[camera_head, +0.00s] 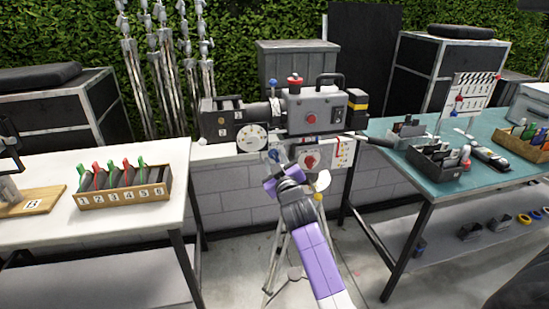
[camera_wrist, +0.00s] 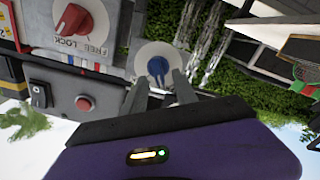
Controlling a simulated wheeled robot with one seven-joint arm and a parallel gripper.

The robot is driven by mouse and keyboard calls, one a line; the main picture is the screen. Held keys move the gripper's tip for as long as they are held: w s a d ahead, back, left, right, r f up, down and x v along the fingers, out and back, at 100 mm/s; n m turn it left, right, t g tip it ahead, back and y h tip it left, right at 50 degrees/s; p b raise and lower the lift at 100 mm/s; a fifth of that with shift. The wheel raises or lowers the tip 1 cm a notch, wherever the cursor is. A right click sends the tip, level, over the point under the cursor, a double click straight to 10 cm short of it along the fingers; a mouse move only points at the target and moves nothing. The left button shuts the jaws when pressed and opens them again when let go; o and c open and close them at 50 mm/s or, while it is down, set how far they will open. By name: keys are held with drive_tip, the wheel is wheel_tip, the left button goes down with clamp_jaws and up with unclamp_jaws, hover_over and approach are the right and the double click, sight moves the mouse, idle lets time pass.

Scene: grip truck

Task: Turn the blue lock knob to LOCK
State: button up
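The blue lock knob (camera_wrist: 157,66) sits on a round white plate in the wrist view, which shows the scene upside down. Its grip bar stands roughly upright in that picture; no label beside it is legible. My gripper (camera_wrist: 160,79) is open, its two fingers pointing toward the knob, one on each side in the picture. I cannot tell whether they touch it. In the head view the blue knob (camera_head: 273,155) is small, low on the camera rig, just above my gripper (camera_head: 277,178).
A red knob (camera_wrist: 72,20) on a panel marked FREE and LOCK is beside the blue one. The grey camera body (camera_head: 312,107) stands above on a tripod. A white table (camera_head: 100,225) is at left, a teal table (camera_head: 400,165) at right. A black handle (camera_head: 375,142) sticks out right.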

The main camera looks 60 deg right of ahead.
drive_tip(key=shift+w+d, duration=0.3)
drive_tip(key=shift+d, duration=0.05)
drive_tip(key=shift+c, duration=0.4)
clamp_jaws()
